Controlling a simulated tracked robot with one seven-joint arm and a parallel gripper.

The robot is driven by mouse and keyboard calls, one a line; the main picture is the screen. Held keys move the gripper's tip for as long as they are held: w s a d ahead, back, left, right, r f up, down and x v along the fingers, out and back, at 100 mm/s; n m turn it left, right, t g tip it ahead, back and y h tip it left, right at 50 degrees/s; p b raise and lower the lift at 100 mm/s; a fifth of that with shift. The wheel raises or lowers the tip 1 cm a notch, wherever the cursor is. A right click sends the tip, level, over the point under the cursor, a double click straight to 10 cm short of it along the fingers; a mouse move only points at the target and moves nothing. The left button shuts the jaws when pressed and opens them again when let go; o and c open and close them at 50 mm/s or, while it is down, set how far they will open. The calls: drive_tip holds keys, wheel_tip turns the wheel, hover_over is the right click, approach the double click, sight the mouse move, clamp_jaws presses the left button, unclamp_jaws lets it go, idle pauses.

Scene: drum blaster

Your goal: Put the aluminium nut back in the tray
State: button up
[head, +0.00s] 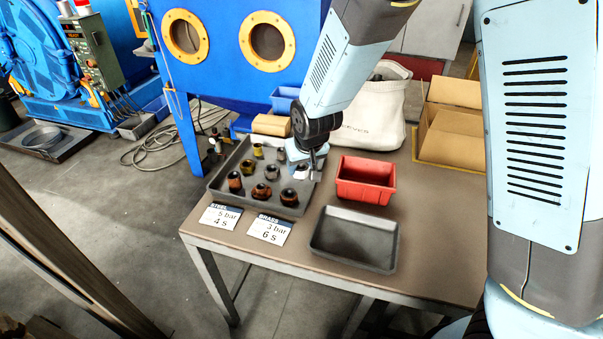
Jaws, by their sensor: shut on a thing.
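The dark grey tray (222,184) stands on the left part of the table and holds several nuts. The nuts at its front, such as a rusty one (261,191), are brown, and some behind are yellowish. A small grey piece (281,155) stands toward the back right. My gripper (314,172) points down at the tray's right side and is shut on a small pale silvery piece (301,171), which looks like the aluminium nut. The fingers partly hide it. I cannot tell whether it touches the tray floor.
A red bin (366,181) stands right of my gripper, and an empty dark shallow tray (355,239) lies in front of it. Two cards (270,229) lie at the table's front edge. A white bag (375,113) and cardboard box (452,133) stand behind.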

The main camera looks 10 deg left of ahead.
drive_tip(key=w+a+f, duration=0.1)
drive_tip(key=w+f, duration=0.1)
drive_tip(key=w, duration=0.2)
hover_over(299, 182)
drive_tip(key=s, duration=0.1)
wheel_tip(299, 182, down, 4)
drive_tip(key=shift+d+f, duration=0.15)
drive_tip(key=shift+f, duration=0.05)
drive_tip(key=shift+w+a+f, duration=0.2)
drive_tip(key=shift+w+f, duration=0.35)
drive_tip(key=shift+f, duration=1.65)
drive_tip(key=shift+f, duration=0.1)
drive_tip(key=o, duration=1.2)
